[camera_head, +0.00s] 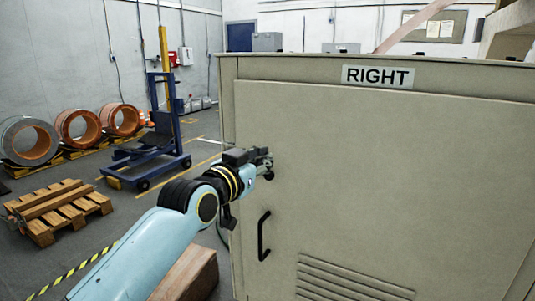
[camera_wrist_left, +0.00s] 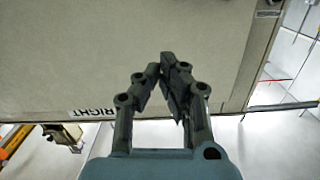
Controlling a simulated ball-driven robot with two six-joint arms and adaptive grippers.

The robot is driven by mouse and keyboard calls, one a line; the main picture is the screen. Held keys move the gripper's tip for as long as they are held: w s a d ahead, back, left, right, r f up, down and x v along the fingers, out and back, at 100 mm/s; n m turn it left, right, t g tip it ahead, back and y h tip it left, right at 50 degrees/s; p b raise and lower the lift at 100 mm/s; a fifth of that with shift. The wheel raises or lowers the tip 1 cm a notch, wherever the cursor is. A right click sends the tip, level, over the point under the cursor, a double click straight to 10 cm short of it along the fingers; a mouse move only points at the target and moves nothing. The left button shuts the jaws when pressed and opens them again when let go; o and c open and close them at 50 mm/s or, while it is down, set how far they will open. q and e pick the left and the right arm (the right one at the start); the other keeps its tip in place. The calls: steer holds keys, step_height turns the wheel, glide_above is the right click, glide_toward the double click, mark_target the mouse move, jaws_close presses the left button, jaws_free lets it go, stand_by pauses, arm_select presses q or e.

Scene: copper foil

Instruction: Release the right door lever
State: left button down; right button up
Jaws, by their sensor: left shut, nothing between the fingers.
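A large beige cabinet door (camera_head: 370,170) fills the right half of the head view and carries a "RIGHT" label (camera_head: 378,76). A black bar-shaped handle (camera_head: 263,236) is upright near the door's left edge. My left gripper (camera_head: 268,161) is above the handle, near the left edge of the door, apart from the handle. In the left wrist view its fingers (camera_wrist_left: 164,66) are shut and empty in front of the beige panel (camera_wrist_left: 70,60), with the label (camera_wrist_left: 92,113) below left. I cannot tell whether the fingertips touch the door. My right gripper is not in view.
A blue lift stand (camera_head: 150,150), a wooden pallet (camera_head: 58,210) and several copper coils (camera_head: 78,128) stand left of the cabinet. A brown block (camera_head: 190,274) is on the floor behind my arm. Louvred slots (camera_head: 350,280) are low on the door.

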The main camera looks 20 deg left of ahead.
arm_select(q)
steer(key=s, duration=0.5)
steer(key=shift+s+a, duration=0.25)
steer(key=shift+a, duration=0.05)
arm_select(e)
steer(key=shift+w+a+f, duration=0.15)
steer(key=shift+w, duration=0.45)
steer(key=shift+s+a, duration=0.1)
